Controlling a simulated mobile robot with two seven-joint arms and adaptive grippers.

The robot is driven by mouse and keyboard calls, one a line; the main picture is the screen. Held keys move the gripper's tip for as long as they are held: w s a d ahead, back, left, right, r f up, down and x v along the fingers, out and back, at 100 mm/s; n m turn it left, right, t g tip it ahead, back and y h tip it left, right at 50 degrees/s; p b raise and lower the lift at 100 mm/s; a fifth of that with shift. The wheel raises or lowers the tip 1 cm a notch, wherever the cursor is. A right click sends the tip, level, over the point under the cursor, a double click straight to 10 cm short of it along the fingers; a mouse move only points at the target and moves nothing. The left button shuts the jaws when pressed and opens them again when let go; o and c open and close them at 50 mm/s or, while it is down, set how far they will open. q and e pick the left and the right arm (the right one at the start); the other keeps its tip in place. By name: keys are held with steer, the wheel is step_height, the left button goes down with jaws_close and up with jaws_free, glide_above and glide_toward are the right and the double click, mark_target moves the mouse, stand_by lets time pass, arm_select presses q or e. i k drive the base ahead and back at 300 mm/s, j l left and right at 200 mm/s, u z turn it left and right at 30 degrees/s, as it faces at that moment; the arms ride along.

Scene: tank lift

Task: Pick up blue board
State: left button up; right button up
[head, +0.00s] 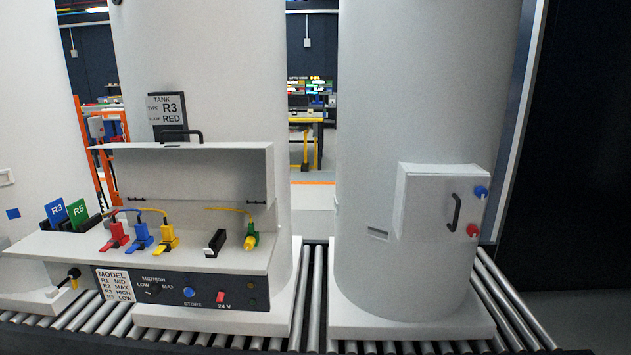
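The blue board (57,213), marked R3, stands upright in a dark slot at the left end of the grey console shelf (130,263). Its lower edge is hidden in the slot. A green board (78,212), marked R5, stands just to its right in a similar holder. Neither of my grippers shows in the head view, so nothing is seen touching the blue board.
The raised console lid (190,172) stands behind red, blue and yellow plugs (140,237) with cables. A white tank (395,140) with a handled box (440,212) stands at right. Rollers (315,290) run below.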

mark_target(57, 210)
steer(key=u, duration=0.75)
steer(key=i+l+u, duration=0.15)
steer(key=l, duration=0.35)
steer(key=k+j, duration=0.05)
